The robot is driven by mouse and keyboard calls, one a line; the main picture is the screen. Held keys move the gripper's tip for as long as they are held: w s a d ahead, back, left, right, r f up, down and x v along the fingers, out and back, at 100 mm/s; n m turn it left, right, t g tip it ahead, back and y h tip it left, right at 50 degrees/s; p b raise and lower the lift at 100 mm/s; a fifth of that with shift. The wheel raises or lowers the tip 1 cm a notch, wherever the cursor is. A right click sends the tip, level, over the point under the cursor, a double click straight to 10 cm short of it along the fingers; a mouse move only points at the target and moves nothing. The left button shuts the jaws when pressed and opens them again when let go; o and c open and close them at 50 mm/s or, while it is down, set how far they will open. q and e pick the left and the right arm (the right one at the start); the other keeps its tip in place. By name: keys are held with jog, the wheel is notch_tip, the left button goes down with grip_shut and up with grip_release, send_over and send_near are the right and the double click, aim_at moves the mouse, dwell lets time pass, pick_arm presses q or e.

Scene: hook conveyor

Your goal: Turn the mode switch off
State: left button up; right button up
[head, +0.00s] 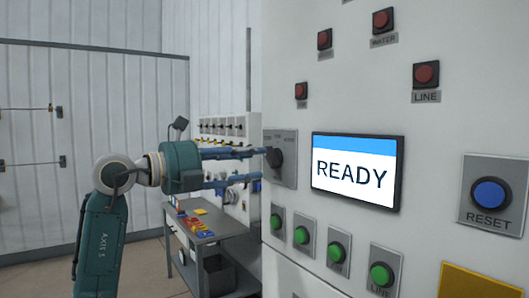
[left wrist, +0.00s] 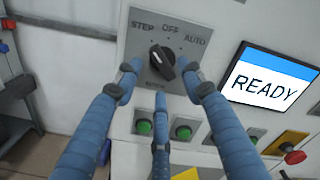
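The mode switch is a black knob (head: 274,157) on a grey plate (head: 288,172) on the white cabinet front, left of the READY screen. In the left wrist view the knob (left wrist: 162,62) sits under the labels STEP, OFF and AUTO, with a fourth label below too small to read surely. My left gripper (head: 258,167) reaches the switch from the left. Its three blue fingers (left wrist: 158,82) are spread around the knob, with gaps visible on both sides. My right gripper is not in view.
The READY screen (head: 354,173) is close right of the switch. Green buttons (head: 301,235) sit below, red ones (head: 325,39) above, and a blue RESET button (head: 490,194) at far right. A grey table (head: 203,236) with coloured items stands behind my left arm.

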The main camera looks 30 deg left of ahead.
aim_at(266, 158)
pick_arm(q)
jog(key=p+x, duration=0.1)
jog(key=x, duration=0.1)
jog(key=shift+w+d+r, duration=0.15)
jog(key=shift+w, duration=0.15)
jog(key=shift+w+d, duration=0.2)
jog(key=shift+w, duration=0.4)
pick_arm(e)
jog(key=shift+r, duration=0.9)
pick_arm(q)
grip_shut()
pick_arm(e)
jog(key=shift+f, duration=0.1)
pick_arm(q)
jog(key=shift+a+m+b, duration=0.1)
jog(key=shift+m+b, duration=0.6)
jog(key=shift+m, duration=3.7)
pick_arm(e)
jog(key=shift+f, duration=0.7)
